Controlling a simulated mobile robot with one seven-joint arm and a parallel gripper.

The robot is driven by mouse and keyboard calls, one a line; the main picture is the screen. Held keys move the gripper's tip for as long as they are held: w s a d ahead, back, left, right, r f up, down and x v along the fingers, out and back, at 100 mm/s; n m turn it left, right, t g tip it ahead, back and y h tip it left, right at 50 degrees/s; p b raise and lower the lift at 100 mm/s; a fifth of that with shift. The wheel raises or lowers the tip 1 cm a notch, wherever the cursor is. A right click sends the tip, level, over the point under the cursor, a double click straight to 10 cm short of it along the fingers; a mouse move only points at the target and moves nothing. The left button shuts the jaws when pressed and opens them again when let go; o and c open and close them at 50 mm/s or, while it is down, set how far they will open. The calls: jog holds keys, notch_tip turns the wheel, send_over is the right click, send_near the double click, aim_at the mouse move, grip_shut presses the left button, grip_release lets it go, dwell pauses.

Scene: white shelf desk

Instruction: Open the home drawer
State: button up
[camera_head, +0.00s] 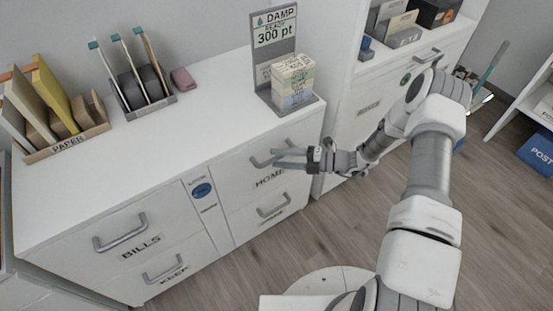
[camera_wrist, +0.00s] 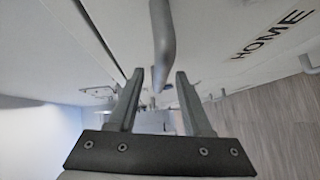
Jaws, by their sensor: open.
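The home drawer (camera_head: 235,175) is the upper right drawer of the white desk, with a dark HOME label and a grey bar handle; it looks closed. The HOME label also shows in the wrist view (camera_wrist: 271,36). My gripper (camera_head: 278,158) is at the home drawer's handle, partly covering it in the head view. In the wrist view my gripper (camera_wrist: 158,76) is open, and the grey handle bar (camera_wrist: 163,42) runs in between its two fingers. I cannot tell whether either finger touches the bar.
Below is another drawer with a handle (camera_head: 273,207). The BILLS drawer (camera_head: 150,235) is at left. On the desk top stand a paper holder (camera_head: 70,142), a brush holder (camera_head: 150,95) and a sign stand with boxes (camera_head: 293,82). A white shelf unit (camera_head: 350,130) stands close at right.

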jog(key=shift+w+a+f, duration=0.1)
jog(key=shift+a, duration=0.6)
grip_shut()
dwell(1.0)
